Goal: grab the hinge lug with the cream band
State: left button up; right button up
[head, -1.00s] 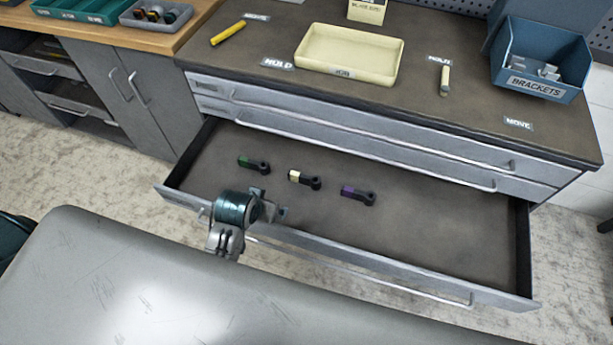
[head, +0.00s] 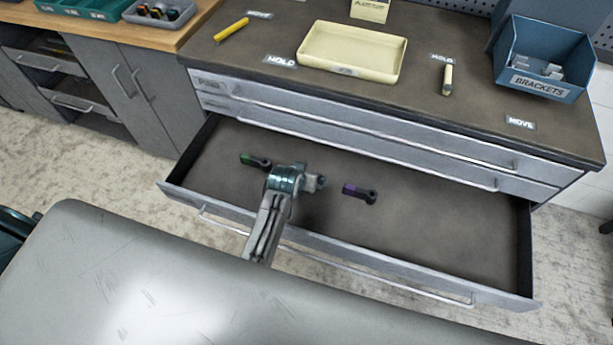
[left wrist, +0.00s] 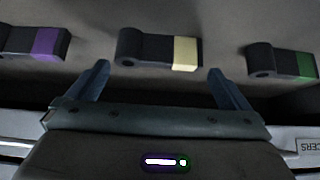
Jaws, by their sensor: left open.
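The hinge lug with the cream band (left wrist: 160,50) lies in the open drawer (head: 430,235). In the left wrist view it is just beyond my left gripper (left wrist: 163,82), roughly centred between the spread fingers and not clasped. In the head view my left gripper (head: 302,178) is over the middle of the row and hides most or all of this lug. A green-banded lug (head: 255,161) lies to its left and a purple-banded lug (head: 360,193) to its right. Both also show in the left wrist view, green on the right (left wrist: 283,62), purple on the left (left wrist: 35,43). My right gripper is out of view.
The drawer's right half is bare. The cabinet top above holds a cream tray (head: 352,71), a yellow marker-like object (head: 231,30), a small cream-and-dark cylinder (head: 447,79) and a blue brackets bin (head: 543,87). Closed drawers overhang the back.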

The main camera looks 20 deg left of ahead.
pick_arm(q)
jog(key=x, duration=0.4)
jog(key=shift+f, duration=0.2)
jog(key=c, duration=0.9)
jog(key=shift+w+r, duration=0.1)
jog(key=shift+r, duration=0.05)
jog(key=shift+c, duration=0.9)
